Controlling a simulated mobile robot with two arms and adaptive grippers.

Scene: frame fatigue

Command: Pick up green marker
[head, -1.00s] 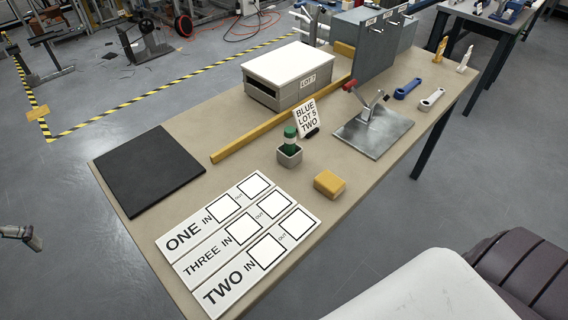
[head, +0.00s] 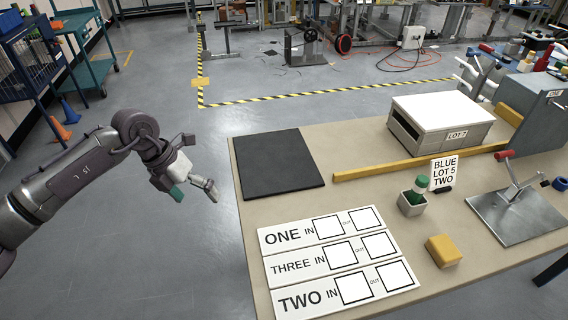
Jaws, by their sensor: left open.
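The green marker (head: 419,188), green with a pale band, stands upright in a small grey square cup (head: 411,205) on the table, in front of the "BLUE LOT 5 TWO" card. The cup hides its lower part. My left gripper (head: 195,192) is open and empty, beyond the table's left edge and well to the left of the marker. One of its fingers shows a green patch. My right gripper is out of view.
White boards marked ONE, THREE and TWO (head: 309,265) lie at the near left of the tabletop, with a black mat (head: 279,163) behind. A yellow block (head: 443,251), a yellow bar (head: 400,166), a metal plate with a clamp (head: 515,218) and a LOT 7 box (head: 442,113) surround the cup.

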